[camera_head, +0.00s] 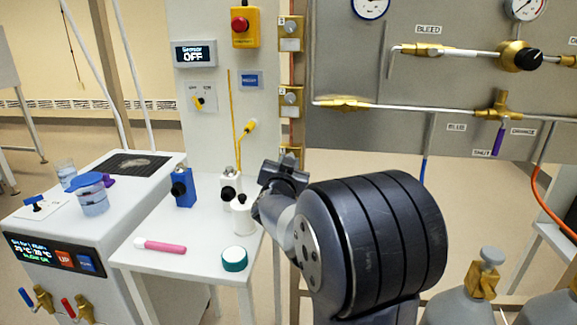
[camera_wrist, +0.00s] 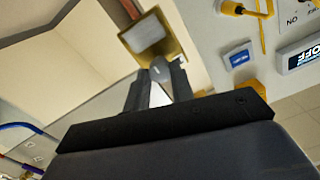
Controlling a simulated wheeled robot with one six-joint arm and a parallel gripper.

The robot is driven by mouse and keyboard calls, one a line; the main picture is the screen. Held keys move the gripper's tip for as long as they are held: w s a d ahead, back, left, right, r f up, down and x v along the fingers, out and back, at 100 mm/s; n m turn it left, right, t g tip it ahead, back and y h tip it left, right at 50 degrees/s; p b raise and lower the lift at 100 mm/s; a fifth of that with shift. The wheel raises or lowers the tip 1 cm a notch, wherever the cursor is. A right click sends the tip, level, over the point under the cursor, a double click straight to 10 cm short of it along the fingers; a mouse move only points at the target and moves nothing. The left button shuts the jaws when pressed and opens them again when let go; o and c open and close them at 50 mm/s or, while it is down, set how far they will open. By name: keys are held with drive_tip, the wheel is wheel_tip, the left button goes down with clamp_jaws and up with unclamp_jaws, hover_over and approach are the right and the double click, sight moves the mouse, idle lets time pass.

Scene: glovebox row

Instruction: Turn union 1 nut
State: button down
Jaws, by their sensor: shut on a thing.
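My gripper (camera_head: 284,168) is at the right edge of the white panel, in front of the lowest of a column of brass fittings. In the wrist view my gripper (camera_wrist: 160,80) is shut on a small grey piece (camera_wrist: 160,70) between its fingers. A brass block (camera_wrist: 177,38) with a pale front is just beyond it. My gripper hides most of that lowest fitting in the head view. Two like brass fittings show above, an upper one (camera_head: 291,31) and a middle one (camera_head: 291,99). I cannot read which one is union 1.
A white table (camera_head: 205,215) holds a blue bottle (camera_head: 182,190), white bottles, a pink marker (camera_head: 160,246) and a teal lid (camera_head: 234,259). A grey pipe panel (camera_head: 360,140) is on the right. Gas cylinders (camera_head: 460,306) stand at the lower right.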

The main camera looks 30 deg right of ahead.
idle(0.4)
drive_tip(key=c, duration=1.2)
unclamp_jaws()
drive_tip(key=p+v, duration=0.1)
drive_tip(key=v, duration=1)
drive_tip(key=shift+w+d, duration=0.1)
drive_tip(key=shift+w, duration=0.15)
drive_tip(key=x, duration=1)
drive_tip(key=shift+w+d+b, duration=0.15)
drive_tip(key=shift+d+b, duration=0.05)
drive_tip(key=shift+b, duration=0.2)
